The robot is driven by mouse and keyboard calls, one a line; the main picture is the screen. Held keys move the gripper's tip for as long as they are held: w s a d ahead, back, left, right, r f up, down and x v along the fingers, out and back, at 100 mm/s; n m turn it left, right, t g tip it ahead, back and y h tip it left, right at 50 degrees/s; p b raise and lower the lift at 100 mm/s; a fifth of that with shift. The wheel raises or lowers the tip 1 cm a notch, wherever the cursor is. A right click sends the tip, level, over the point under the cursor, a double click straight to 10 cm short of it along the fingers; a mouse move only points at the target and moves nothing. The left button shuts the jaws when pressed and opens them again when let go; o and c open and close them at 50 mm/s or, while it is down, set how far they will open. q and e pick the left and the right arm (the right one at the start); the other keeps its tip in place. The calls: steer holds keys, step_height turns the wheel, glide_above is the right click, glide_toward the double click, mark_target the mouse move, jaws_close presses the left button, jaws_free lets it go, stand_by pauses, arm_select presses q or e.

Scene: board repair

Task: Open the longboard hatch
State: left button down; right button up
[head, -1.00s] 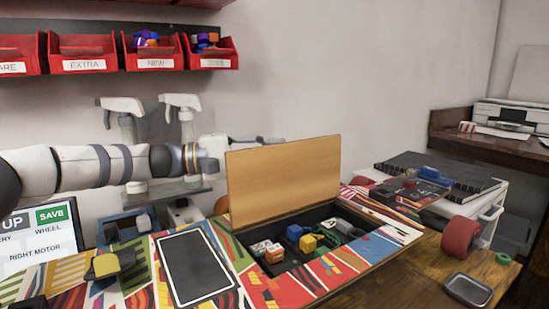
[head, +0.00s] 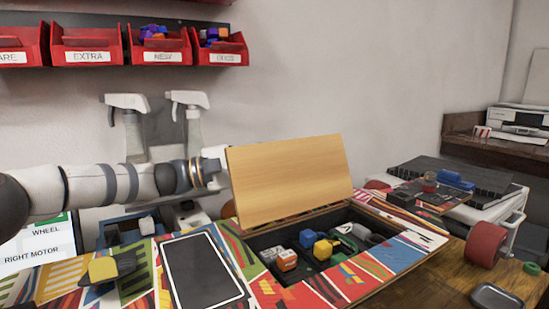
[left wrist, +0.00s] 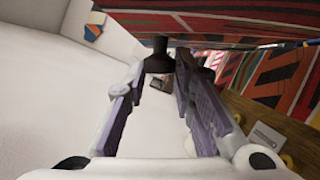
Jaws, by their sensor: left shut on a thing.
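The longboard (head: 395,255) lies across the bench with a colorful patterned deck. Its hatch (head: 290,178) stands raised along the back edge of the compartment, tilted back a little, with its plain wood underside facing me. The open compartment (head: 258,242) shows below it. My left arm comes in from the left, and its gripper is mostly hidden behind the hatch in the head view. In the left wrist view, my left gripper (left wrist: 160,78) is shut on a dark knob (left wrist: 157,56) by the hatch's patterned outer face (left wrist: 215,22). My right gripper is not in view.
The compartment holds an orange-and-white block (head: 286,260), a yellow block (head: 324,249) and other small parts. A black panel (head: 203,270) lies left of it. Spray bottles (head: 190,120) stand behind my left arm. Red bins (head: 160,50) hang above. A red wheel (head: 485,245) is at right.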

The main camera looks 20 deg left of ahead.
arm_select(q)
steer(key=c, duration=1.4)
jaws_free()
steer(key=shift+d, duration=0.1)
steer(key=v, duration=1.2)
